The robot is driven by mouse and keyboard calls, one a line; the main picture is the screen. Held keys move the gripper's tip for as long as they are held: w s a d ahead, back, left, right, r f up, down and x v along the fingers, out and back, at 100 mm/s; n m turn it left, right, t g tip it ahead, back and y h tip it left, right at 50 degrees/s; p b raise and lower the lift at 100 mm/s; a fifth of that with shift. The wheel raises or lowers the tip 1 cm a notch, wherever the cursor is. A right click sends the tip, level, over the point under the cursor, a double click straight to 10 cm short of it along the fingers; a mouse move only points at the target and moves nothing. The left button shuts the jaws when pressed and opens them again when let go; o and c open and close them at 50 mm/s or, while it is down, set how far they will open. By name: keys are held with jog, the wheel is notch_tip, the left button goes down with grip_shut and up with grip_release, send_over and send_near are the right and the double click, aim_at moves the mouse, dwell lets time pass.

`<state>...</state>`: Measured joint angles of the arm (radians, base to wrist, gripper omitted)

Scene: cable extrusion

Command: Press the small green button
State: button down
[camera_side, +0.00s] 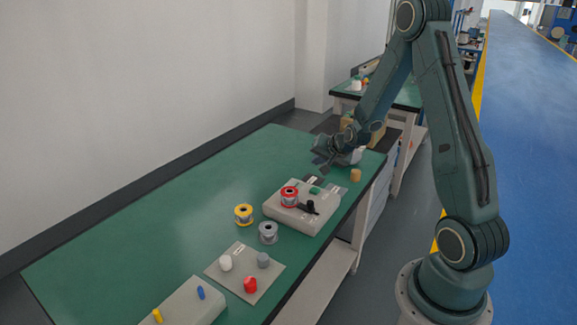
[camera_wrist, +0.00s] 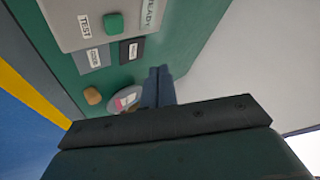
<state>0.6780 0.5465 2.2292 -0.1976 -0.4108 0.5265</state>
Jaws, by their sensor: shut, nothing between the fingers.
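The small green button (camera_side: 315,190) sits on top of a light grey box (camera_side: 300,222), near its far edge. In the wrist view the green button (camera_wrist: 114,23) is at the top, next to a label reading TEST. My gripper (camera_side: 324,169) is above the table's far part, just beyond the box, apart from the button. In the wrist view my gripper (camera_wrist: 159,72) has its two fingers together and empty, with the button up and to the left of the fingertips.
A red spool (camera_side: 289,196) and a black part (camera_side: 310,206) stand on the box. A tan cylinder (camera_side: 355,175) stands right of it. Yellow (camera_side: 244,214) and grey (camera_side: 268,233) spools stand nearer, beside a plate (camera_side: 228,272) with coloured pegs. The table's left side is clear.

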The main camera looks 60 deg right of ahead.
aim_at(317, 191)
jog(key=shift+f, duration=3.8)
jog(key=shift+f, duration=0.95)
jog(key=shift+r, duration=0.1)
dwell(0.6)
jog(key=shift+r, duration=0.85)
jog(key=shift+r, duration=0.1)
jog(key=shift+r, duration=2.4)
